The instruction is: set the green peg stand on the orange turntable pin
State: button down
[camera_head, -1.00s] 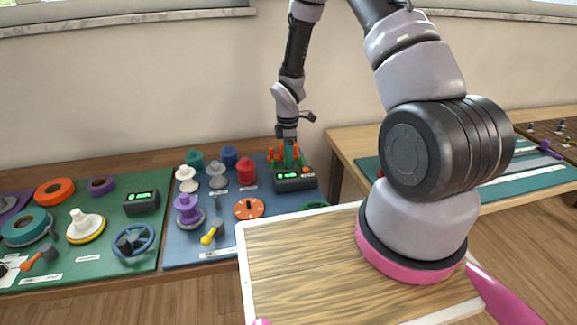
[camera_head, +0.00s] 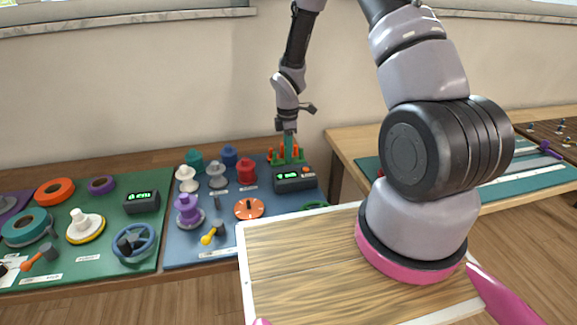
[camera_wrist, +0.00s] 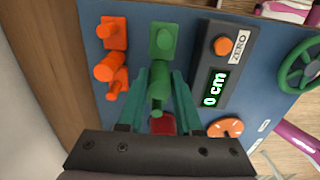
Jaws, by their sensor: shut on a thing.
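The green peg stand (camera_head: 288,161) is at the back right of the blue mat, just behind the small display box. In the wrist view a green upright piece of it (camera_wrist: 162,48) sits between the teal fingers of my gripper (camera_wrist: 160,90). My gripper (camera_head: 289,143) is shut on the stand from above. Orange pegs (camera_wrist: 110,68) are beside the green piece. I cannot tell whether the stand touches the mat. The orange turntable (camera_head: 249,208), a disc with a dark upright pin, is in front and to the left; part of it shows in the wrist view (camera_wrist: 225,127).
The display box (camera_head: 294,179), reading 0 cm in the wrist view, is close in front of the stand. A red spool (camera_head: 246,171) and several other knobbed pieces stand to the left. A green ring (camera_head: 315,206) is at the right.

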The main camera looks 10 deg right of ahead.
jog(key=shift+r, duration=2.1)
